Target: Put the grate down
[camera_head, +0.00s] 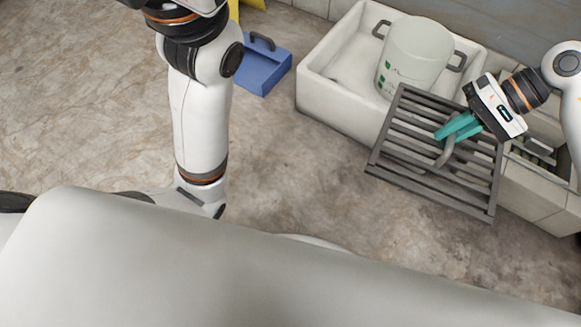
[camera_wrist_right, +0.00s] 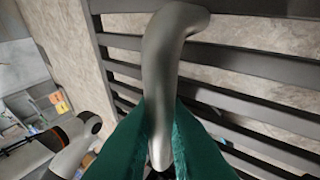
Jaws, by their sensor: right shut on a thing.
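A dark grey slatted grate (camera_head: 403,150) shows at the right of the head view, tilted, in front of a white basin. It has a curved metal handle (camera_head: 446,153). My right gripper (camera_head: 447,131) has teal fingers and is shut on this handle. In the right wrist view, the teal fingers (camera_wrist_right: 160,140) close on both sides of the handle (camera_wrist_right: 160,60), with the grate's slats (camera_wrist_right: 240,70) behind it. I cannot tell whether the grate touches the basin or the floor. My left arm shows at the left of the head view, but its gripper is hidden.
The white basin (camera_head: 330,100) holds a white pot with dark handles (camera_head: 415,55). A low tiled structure with an opening (camera_head: 535,190) stands right of the grate. A blue dustpan-like object (camera_head: 263,70) lies on the floor. The stone floor (camera_head: 290,170) between is clear.

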